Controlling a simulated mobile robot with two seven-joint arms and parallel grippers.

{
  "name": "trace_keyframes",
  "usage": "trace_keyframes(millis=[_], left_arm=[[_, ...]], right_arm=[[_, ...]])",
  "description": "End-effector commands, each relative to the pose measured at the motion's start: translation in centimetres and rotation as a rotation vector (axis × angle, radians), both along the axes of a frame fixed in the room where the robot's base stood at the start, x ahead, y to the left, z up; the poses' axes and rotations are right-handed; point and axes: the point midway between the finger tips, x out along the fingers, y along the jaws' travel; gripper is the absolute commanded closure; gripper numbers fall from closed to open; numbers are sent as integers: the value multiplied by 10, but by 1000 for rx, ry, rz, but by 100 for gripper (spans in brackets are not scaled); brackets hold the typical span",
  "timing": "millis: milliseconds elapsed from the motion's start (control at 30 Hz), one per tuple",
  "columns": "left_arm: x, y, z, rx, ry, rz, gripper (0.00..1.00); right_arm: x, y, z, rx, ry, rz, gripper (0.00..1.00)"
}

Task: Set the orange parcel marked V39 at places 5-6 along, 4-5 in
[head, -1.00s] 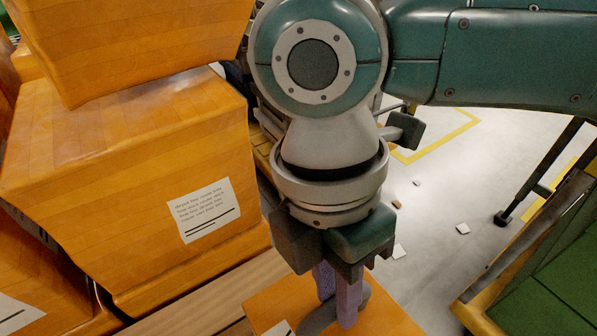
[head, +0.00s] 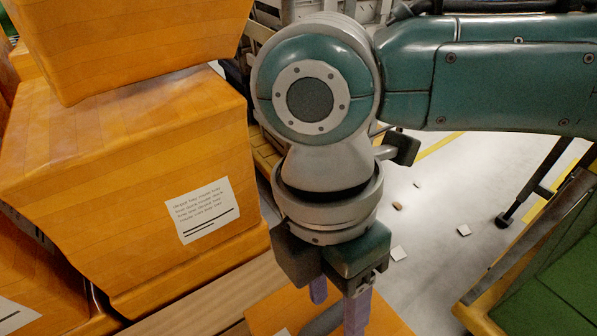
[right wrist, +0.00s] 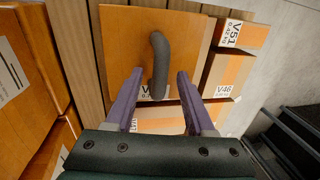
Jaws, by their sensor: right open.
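An orange parcel (head: 388,318) with a curved grey handle (head: 326,321) lies below my right gripper (head: 338,300) in the head view. In the right wrist view the parcel (right wrist: 125,50) rests beside wooden slats, its handle (right wrist: 158,60) rising from its top. Its white label (right wrist: 147,92) starts with V; the digits are hidden behind the handle. My right gripper (right wrist: 160,75) is open, one purple finger on each side of the handle, apart from it. My left gripper is not in view.
Parcels marked V51 (right wrist: 232,34) and V46 (right wrist: 222,92) sit to the right in the right wrist view. Another orange parcel (right wrist: 145,115) lies nearer. Large stacked orange boxes (head: 110,150) crowd the left of the head view.

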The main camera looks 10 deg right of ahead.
Motion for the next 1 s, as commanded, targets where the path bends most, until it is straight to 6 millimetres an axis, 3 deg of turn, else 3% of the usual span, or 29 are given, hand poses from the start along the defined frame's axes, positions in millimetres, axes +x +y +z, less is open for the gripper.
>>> trace_keyframes(millis=[167, 600, 800, 1000], left_arm=[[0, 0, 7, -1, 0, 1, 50], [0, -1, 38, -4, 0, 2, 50], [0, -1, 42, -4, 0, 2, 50], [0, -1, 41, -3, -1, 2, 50]], right_arm=[[2, 1, 14, 2, -3, -1, 46], [19, 7, 104, 2, -2, 0, 46], [22, 8, 120, 0, -1, -1, 46], [15, 18, 116, 35, -1, -16, 46]])
